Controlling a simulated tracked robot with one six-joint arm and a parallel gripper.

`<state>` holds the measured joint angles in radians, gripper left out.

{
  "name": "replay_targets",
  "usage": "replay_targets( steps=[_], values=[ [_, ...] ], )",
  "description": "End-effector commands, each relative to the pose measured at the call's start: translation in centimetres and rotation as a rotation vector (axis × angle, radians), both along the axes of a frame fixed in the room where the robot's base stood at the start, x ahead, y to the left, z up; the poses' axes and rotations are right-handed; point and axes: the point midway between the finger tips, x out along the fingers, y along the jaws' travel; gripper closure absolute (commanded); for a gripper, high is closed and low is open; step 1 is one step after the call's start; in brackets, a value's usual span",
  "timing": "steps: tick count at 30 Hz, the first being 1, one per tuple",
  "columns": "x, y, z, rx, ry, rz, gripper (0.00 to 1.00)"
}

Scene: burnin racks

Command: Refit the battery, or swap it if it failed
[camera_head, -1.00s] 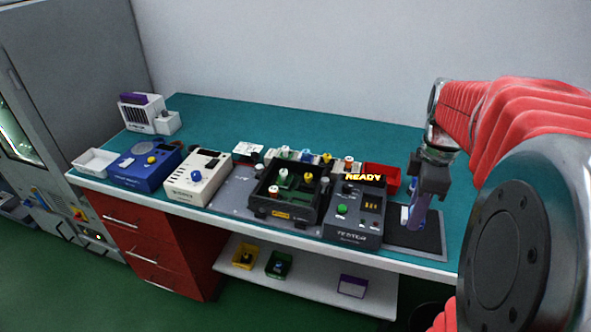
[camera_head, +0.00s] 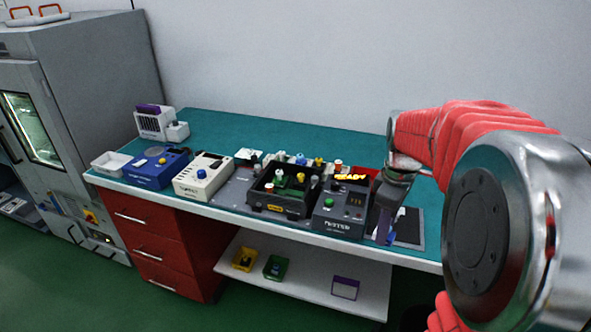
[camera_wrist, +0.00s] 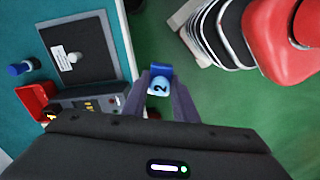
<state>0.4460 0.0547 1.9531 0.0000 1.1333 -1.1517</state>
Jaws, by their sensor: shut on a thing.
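My gripper (camera_wrist: 160,92) is shut on a blue battery (camera_wrist: 160,79) with a dark "2" on a pale face. In the wrist view the green floor lies behind the battery, off the bench edge. In the head view my gripper (camera_head: 384,230) points down at the front of the bench, just right of the grey tester (camera_head: 338,222); the battery is not clear there. The tester's display reads "READY", and it has a green button. It also shows in the wrist view (camera_wrist: 108,103). A dark tray (camera_head: 285,209) holding small knobbed parts sits left of the tester.
A black mat (camera_head: 411,228) lies right of my gripper. A red bin (camera_wrist: 36,101) stands behind the tester. A white device (camera_head: 203,175) and a blue device (camera_head: 157,168) stand farther left. The lower shelf (camera_head: 310,282) holds yellow and green bins.

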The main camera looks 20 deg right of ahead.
Motion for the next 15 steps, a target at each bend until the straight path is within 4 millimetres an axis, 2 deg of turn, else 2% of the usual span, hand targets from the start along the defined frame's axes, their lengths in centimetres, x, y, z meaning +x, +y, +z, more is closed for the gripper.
replay_targets(
  steps=[8, 15],
  values=[
    [4.7, 3.9, -2.6, 0.000, 0.003, -0.163, 1.00],
    [9.3, 8.9, -5.6, 0.000, 0.003, -0.360, 1.00]
  ],
)
